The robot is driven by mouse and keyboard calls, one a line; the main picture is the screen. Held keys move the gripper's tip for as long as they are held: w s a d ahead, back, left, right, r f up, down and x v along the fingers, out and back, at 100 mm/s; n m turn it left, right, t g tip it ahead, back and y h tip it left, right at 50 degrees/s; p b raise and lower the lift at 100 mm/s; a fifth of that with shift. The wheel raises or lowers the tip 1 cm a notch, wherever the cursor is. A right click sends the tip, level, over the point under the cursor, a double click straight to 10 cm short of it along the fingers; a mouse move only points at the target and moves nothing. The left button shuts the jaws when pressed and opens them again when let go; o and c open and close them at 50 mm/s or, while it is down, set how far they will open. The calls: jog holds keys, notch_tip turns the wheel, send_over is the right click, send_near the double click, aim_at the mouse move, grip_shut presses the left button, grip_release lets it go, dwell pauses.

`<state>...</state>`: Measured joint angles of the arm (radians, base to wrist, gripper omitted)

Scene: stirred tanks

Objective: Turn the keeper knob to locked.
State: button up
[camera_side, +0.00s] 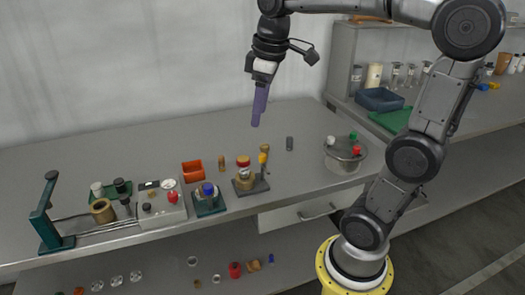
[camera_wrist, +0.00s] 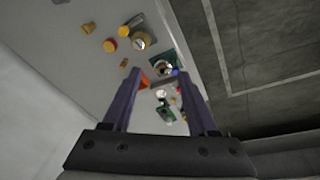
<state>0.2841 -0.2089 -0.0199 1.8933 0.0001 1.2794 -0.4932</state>
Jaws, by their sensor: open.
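My gripper (camera_side: 256,120) hangs high above the back of the bench in the side view, its purple fingers pointing down and touching nothing. In the wrist view the two fingers of my gripper (camera_wrist: 157,78) are spread with nothing between them. I cannot tell for certain which part is the keeper knob. A small vessel on a dark base with a yellow-topped post (camera_side: 263,160) stands near the bench's front edge. Left of it, a vessel with a blue top (camera_side: 208,190) sits on a teal base.
An orange bin (camera_side: 193,171), a control box with a red button (camera_side: 172,196) and a teal stand (camera_side: 47,218) line the bench's left part. A dark cylinder (camera_side: 289,143) stands behind. A blue tray (camera_side: 379,99) lies on the right counter. The back left bench is clear.

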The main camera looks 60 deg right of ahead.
jog(key=w+d+f+m+g, duration=0.1)
jog(key=w+d+f, duration=0.1)
jog(key=w+d, duration=0.3)
jog(key=m+g, duration=0.1)
send_over(262, 155)
notch_tip(262, 155, down, 3)
jog(key=shift+y, duration=0.3)
notch_tip(262, 155, down, 14)
jog(key=shift+r, duration=0.1)
grip_shut()
